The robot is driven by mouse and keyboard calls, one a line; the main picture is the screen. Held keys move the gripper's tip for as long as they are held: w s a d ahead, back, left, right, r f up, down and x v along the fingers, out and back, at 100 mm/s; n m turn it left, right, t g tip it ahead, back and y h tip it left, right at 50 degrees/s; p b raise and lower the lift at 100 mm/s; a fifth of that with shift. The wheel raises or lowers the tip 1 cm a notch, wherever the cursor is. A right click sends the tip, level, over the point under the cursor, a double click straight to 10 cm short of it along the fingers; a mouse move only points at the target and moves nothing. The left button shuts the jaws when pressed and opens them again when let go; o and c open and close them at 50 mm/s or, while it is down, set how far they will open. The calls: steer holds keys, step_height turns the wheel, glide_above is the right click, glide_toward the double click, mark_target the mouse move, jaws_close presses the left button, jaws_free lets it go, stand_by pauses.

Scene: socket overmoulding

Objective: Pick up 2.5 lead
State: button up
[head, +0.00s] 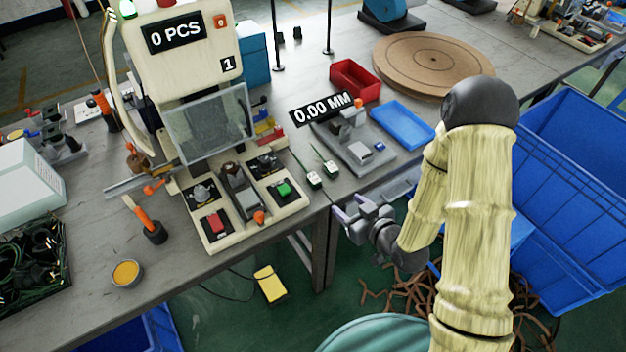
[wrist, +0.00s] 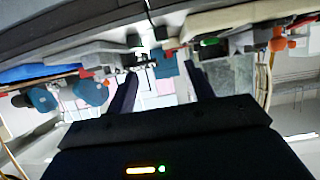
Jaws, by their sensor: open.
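Two small green-and-white plug-ended pieces with thin dark stems lie side by side on the table, a left one (head: 314,179) and a right one (head: 330,169). They look like leads, but their markings are too small to read, so I cannot tell which is the 2.5 lead. More green-and-black leads lie tangled in a black tray (head: 62,288) at the far left. My gripper (head: 348,208) is open and empty, just off the table's front edge, below and right of the two pieces. In the wrist view its two fingers (wrist: 162,88) stand apart.
The press (head: 195,50) with its button base (head: 215,235) stands left of the two pieces. The measuring fixture (head: 352,150), red bin (head: 355,80) and blue tray (head: 402,124) lie to their right. Blue crates (head: 565,215) stand right of my arm.

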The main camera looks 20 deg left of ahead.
mark_target(318, 183)
steer(key=x, duration=1.2)
steer(key=shift+w, duration=0.1)
steer(key=shift+s+p+x, duration=0.2)
steer(key=shift+p+x, duration=0.3)
steer(key=shift+x, duration=2.15)
steer(key=shift+a, duration=0.15)
steer(key=c, duration=1.1)
steer(key=shift+r, duration=0.1)
